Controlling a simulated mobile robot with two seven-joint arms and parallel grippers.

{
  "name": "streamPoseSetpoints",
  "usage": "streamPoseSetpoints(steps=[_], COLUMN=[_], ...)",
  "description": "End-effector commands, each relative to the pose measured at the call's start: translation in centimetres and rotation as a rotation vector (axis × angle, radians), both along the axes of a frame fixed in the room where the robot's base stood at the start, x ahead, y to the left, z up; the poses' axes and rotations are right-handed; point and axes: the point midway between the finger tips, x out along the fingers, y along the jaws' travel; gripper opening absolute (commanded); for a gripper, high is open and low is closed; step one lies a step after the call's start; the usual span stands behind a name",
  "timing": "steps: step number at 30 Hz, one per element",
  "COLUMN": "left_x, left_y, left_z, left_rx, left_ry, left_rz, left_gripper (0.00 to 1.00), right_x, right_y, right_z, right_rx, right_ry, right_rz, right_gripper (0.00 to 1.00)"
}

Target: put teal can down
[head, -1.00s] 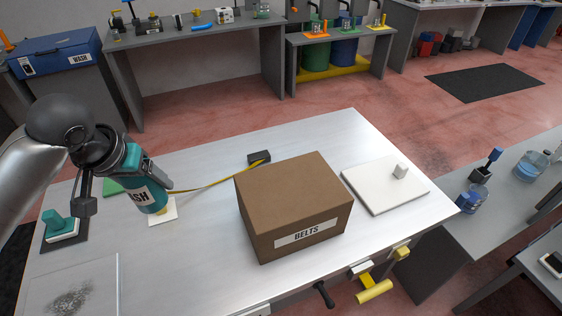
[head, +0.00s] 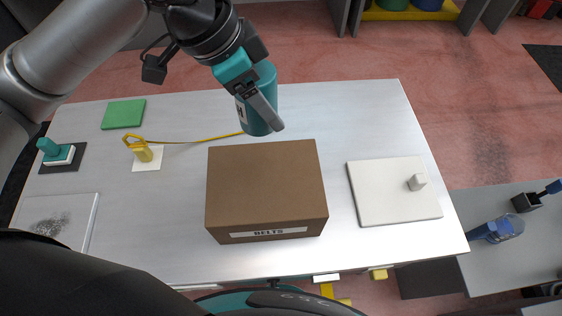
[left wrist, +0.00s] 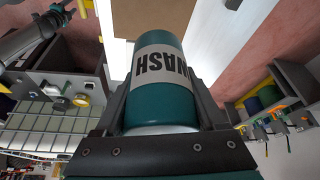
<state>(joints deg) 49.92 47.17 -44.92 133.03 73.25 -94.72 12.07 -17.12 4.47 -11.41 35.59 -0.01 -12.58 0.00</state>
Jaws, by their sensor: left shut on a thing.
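The teal can (head: 268,80) with a white WASH label is held in my left gripper (head: 262,112), just behind the brown BELTS box. Its lower end is close above the table; I cannot tell whether it touches. In the left wrist view the can (left wrist: 160,110) sits between both fingers, its label upside down. My right gripper is not in view.
The brown box (head: 265,185) stands mid-table (head: 330,115). A white board (head: 385,195) with a small white block lies right. A yellow strap (head: 190,141) runs left from near the can to a yellow object on white card. A green pad (head: 123,113) lies at the back left.

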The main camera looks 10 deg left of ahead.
Motion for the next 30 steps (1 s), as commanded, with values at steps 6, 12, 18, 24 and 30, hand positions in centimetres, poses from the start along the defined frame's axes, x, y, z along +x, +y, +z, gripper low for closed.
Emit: streamPoseSetpoints(steps=[6, 12, 18, 24, 30], left_x=[-0.3, -0.2, -0.2, -0.1, -0.1], left_y=[0.0, 0.1, 0.1, 0.0, 0.0], left_z=[-5.2, -10.5, -14.4, -15.7, -18.5], left_rx=[0.002, 0.001, 0.002, 0.000, 0.000], left_ry=[0.010, 0.008, 0.003, 0.000, 0.004], left_rz=[-0.001, 0.001, -0.001, -0.001, 0.000], left_gripper=[0.00, 0.00, 0.00, 0.00, 0.00], right_x=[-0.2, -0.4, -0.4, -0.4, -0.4], right_y=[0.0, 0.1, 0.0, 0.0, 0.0], right_z=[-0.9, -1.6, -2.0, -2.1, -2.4], right_rx=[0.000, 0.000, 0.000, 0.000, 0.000], right_ry=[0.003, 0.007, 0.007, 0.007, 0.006], right_rz=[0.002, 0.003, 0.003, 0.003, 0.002], right_gripper=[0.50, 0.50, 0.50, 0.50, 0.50])
